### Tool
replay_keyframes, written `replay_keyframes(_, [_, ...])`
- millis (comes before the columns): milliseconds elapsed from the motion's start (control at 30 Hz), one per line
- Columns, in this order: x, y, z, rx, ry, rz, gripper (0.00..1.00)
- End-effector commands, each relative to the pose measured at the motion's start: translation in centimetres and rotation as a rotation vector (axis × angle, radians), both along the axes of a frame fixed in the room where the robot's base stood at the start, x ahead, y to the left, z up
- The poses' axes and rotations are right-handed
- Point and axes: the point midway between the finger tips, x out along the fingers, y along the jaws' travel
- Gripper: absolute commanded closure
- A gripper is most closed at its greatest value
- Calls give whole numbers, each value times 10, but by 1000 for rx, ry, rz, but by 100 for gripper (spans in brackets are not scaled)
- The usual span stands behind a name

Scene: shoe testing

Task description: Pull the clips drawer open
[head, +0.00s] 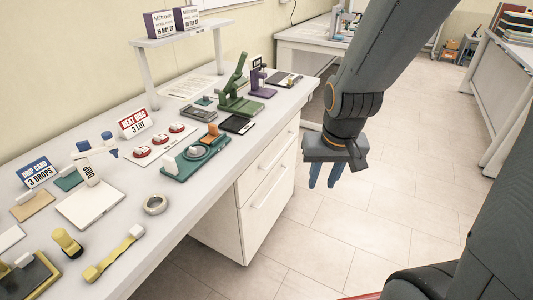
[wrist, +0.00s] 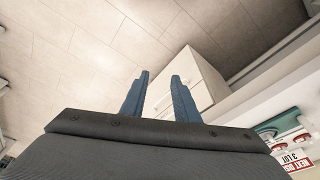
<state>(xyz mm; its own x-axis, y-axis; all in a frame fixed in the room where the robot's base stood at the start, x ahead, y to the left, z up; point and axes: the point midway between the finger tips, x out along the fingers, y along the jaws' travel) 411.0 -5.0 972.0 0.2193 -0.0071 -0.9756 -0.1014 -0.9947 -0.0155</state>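A white drawer cabinet (head: 236,226) stands under the right end of the workbench. Its front holds an upper drawer (head: 258,168) and a lower drawer (head: 262,215), each with a pale bar handle; both look shut. No label that I can read tells which is the clips drawer. My gripper (head: 324,183) hangs in the air to the right of the drawer fronts, apart from the handles, with its blue fingers pointing down. In the wrist view the two fingers (wrist: 160,76) are spread with nothing between them, and the cabinet (wrist: 200,65) shows beyond and to the right.
The workbench top (head: 135,255) carries shoe-testing items, including a green press (head: 238,92), a teal fixture (head: 196,155) and a tape ring (head: 155,205). The tiled floor (head: 330,235) in front of the drawers is clear. Another bench (head: 510,90) stands at the far right.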

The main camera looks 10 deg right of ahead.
Motion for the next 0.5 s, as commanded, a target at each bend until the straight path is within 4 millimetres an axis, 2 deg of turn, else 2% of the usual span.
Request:
replay_keyframes(33, [24, -2, -25, 8, -43, -47, 72])
replay_keyframes(200, [120, -8, -85, 93, -274, -254, 72])
replay_keyframes(400, [221, -10, -146, 294, -541, -480, 72])
replay_keyframes(500, [263, -9, -174, 433, -657, -579, 72])
